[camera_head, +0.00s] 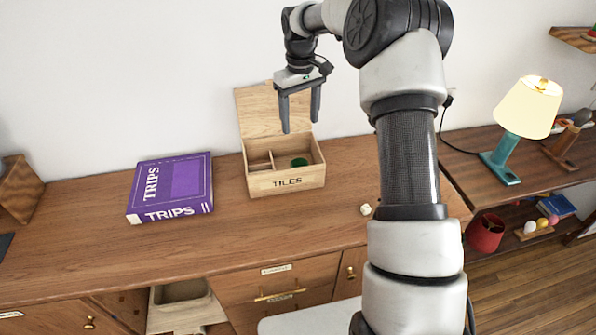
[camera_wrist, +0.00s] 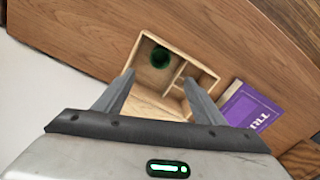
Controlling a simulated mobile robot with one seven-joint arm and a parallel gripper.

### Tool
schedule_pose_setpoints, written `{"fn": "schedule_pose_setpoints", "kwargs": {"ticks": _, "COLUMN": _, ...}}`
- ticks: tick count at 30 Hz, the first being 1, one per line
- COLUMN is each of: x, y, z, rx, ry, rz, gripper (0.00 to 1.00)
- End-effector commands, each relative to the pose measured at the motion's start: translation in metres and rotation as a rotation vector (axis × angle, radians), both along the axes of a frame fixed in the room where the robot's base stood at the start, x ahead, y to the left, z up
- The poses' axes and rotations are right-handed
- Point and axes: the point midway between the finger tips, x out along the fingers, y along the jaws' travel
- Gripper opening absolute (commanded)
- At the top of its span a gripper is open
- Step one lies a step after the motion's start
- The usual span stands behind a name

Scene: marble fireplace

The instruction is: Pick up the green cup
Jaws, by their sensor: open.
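The green cup (camera_head: 299,162) sits inside the open wooden box labelled TILES (camera_head: 287,183), in its larger right-hand compartment. In the wrist view the cup (camera_wrist: 160,57) is a dark green round shape near one corner of the box (camera_wrist: 203,66). My gripper (camera_head: 301,119) is open and empty, pointing down above the box, in front of its raised lid. In the wrist view the fingers of my gripper (camera_wrist: 158,82) stand apart, with the box between and beyond them. The cup's lower part is hidden by the box front in the head view.
A small pale die-like object (camera_head: 365,209) lies to the right. A lamp (camera_head: 530,108) stands on the right-hand table. Free counter surrounds the wooden box's front.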

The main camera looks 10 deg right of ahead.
Motion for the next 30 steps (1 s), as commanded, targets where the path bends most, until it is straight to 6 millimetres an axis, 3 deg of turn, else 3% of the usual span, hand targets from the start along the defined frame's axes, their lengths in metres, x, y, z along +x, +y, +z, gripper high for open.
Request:
{"fn": "schedule_pose_setpoints", "kwargs": {"ticks": 5, "x": 0.001, "y": -0.001, "z": -0.022, "rx": 0.004, "ry": 0.007, "rz": 0.001, "gripper": 0.64}}
{"fn": "schedule_pose_setpoints", "kwargs": {"ticks": 18, "x": 0.001, "y": 0.000, "z": -0.111, "rx": 0.004, "ry": 0.006, "rz": 0.000, "gripper": 0.64}}
{"fn": "schedule_pose_setpoints", "kwargs": {"ticks": 26, "x": 0.001, "y": 0.000, "z": -0.130, "rx": 0.004, "ry": 0.005, "rz": 0.001, "gripper": 0.64}}
{"fn": "schedule_pose_setpoints", "kwargs": {"ticks": 30, "x": 0.001, "y": 0.001, "z": -0.150, "rx": 0.004, "ry": 0.006, "rz": 0.000, "gripper": 0.64}}
